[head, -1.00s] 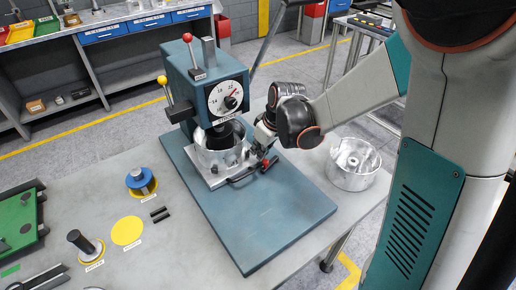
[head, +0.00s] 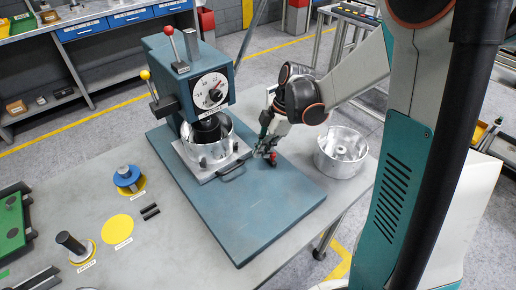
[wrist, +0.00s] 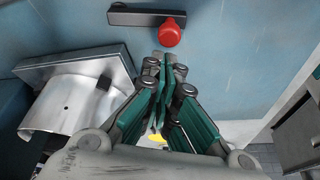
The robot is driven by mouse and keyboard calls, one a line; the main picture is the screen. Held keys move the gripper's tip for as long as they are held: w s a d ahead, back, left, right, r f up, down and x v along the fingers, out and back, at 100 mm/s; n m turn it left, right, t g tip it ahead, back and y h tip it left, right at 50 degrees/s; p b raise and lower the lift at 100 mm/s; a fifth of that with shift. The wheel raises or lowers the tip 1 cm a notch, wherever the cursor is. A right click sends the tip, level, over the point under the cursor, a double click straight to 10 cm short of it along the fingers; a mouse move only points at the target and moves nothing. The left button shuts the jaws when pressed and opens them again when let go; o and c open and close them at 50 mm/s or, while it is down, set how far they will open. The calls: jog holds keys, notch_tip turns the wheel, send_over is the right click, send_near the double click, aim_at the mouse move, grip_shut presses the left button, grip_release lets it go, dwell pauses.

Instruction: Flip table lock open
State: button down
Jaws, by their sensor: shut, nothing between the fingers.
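The table lock is a short black lever (wrist: 145,17) with a red knob (wrist: 170,32) at its right end, on the blue press base. In the head view the red knob (head: 273,159) shows just right of the metal sliding table (head: 218,167). My gripper (wrist: 165,62) is shut and empty. Its fingertips point at the red knob, and a small gap of blue base shows between them in the wrist view. In the head view my gripper (head: 268,148) is right beside the lever and hides part of it.
A silver clutch housing (head: 188,140) stands on the table under the press head (head: 205,85). Another silver housing (head: 340,150) stands to the right of the base. The front of the blue base (head: 250,215) is clear.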

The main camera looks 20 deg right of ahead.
jog(key=shift+s+d, duration=0.2)
jog(key=shift+d, duration=0.5)
jog(key=shift+d, duration=0.15)
dwell(0.3)
